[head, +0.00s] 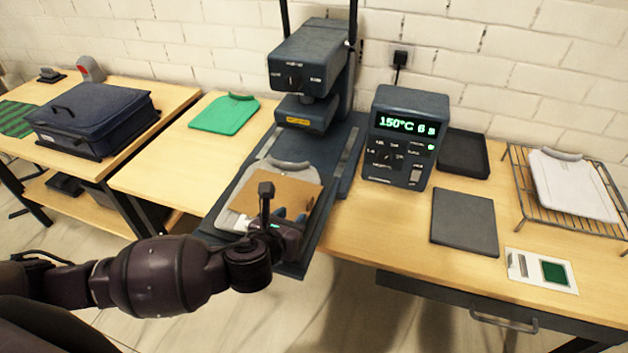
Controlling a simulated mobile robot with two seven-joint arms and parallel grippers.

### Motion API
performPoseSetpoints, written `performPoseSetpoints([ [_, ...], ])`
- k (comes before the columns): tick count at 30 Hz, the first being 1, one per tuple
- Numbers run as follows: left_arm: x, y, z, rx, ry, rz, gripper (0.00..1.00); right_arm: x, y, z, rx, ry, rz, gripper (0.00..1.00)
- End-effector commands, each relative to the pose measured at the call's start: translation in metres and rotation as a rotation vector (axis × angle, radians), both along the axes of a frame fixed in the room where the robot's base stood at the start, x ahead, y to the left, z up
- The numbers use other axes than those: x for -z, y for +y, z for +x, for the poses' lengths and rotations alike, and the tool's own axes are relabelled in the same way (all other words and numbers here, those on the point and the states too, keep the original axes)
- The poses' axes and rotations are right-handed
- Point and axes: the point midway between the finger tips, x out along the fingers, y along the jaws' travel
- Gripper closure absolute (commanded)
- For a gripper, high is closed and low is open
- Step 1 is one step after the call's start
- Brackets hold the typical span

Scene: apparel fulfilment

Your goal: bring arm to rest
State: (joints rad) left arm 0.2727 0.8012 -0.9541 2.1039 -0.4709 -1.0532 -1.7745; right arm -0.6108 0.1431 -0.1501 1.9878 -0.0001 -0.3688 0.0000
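My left arm comes in from the lower left. Its gripper (291,222) is over the front of the heat press's lower plate, at the near edge of a brown sheet (285,190). The sheet lies on a light grey garment (245,205) on that plate. The wrist hides the fingertips, so I cannot tell whether they are open or touching the sheet. The press head (312,62) stands raised behind, clear of the garment. My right gripper is not in view.
A control box (404,130) reads 150°C. Right of it are a dark tray (463,153), a dark pad (464,222), a card (541,270) and a rack (520,180) with a white garment (572,186). Left are a green garment (224,114) and a blue case (92,117).

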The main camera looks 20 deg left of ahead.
Motion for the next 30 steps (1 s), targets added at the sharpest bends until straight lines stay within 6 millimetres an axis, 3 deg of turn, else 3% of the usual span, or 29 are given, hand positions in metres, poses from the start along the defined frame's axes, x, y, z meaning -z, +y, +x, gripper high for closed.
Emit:
performPoseSetpoints([
  [7, 0.0, -0.001, -0.003, -0.024, 0.013, -0.042, 0.64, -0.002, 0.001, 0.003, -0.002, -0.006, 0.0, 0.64],
  [11, 0.003, -0.004, -0.017, -0.144, 0.073, -0.24, 0.64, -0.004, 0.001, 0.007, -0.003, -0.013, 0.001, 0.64],
  [20, 0.011, 0.009, -0.07, -0.735, 0.266, -1.007, 0.64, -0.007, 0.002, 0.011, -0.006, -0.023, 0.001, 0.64],
  [30, 0.028, 0.057, -0.15, -1.561, 0.281, -1.733, 0.64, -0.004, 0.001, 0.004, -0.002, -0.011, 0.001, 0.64],
])
